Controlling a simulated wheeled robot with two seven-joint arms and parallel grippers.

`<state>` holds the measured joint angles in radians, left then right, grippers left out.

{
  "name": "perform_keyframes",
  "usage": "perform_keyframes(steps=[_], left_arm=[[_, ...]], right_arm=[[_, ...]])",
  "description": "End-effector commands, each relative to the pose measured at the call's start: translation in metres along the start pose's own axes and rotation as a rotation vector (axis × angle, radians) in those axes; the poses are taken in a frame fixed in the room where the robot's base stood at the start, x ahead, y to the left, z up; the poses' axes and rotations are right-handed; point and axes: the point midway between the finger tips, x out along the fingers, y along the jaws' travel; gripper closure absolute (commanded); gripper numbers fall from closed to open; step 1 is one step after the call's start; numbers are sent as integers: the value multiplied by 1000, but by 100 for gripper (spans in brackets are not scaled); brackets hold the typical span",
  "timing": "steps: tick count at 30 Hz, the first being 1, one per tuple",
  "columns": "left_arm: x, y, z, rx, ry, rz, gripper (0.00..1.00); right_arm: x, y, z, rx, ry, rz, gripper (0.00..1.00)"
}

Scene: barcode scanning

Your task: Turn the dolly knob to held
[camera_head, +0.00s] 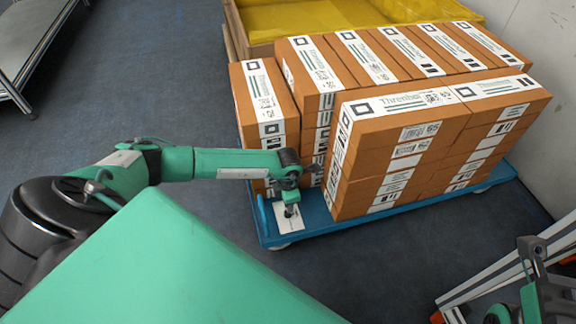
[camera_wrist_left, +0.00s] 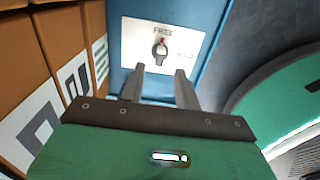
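The blue dolly (camera_head: 400,208) carries stacked brown boxes. At its near left corner is a white plate (camera_head: 288,222), which also shows in the left wrist view (camera_wrist_left: 135,35). On the plate is a small dark knob (camera_wrist_left: 161,48) with a red mark at its top, by the word FREE. Fainter lettering, too small to read, lies right of it. My left gripper (camera_wrist_left: 159,73) is open and empty, its fingers apart just short of the knob in that view. In the head view my left gripper (camera_head: 290,203) is over the plate. My right gripper (camera_head: 532,250) is at lower right, its fingers unclear.
Brown boxes (camera_head: 395,140) with white labels rise close beside my left gripper. A yellow-lined crate (camera_head: 300,18) stands behind. A metal rack (camera_head: 30,45) is at upper left, and a red-and-white frame (camera_head: 480,285) at lower right. Floor left of the dolly is clear.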

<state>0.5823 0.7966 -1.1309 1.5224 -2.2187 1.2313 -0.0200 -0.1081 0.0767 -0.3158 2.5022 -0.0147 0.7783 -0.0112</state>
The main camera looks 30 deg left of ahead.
Motion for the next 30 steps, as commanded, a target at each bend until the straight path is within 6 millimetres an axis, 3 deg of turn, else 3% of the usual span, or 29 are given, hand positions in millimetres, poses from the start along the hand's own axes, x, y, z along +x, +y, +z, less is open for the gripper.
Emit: perform_keyframes(steps=[1,7,20,21,26,30], left_arm=[[15,0,0,-1,0,0,67],[41,0,0,1,-1,-1,67],[50,0,0,0,-1,-1,67],[50,0,0,0,-1,-1,69],[50,0,0,0,-1,-1,100],[50,0,0,0,-1,-1,100]], right_arm=[[-3,-2,0,5,12,-1,100],[1,-6,3,22,34,-6,100],[4,-8,5,30,39,-7,100],[4,-8,5,30,39,-7,100],[4,-8,5,30,38,-7,100],[4,-8,5,30,38,-7,100]])
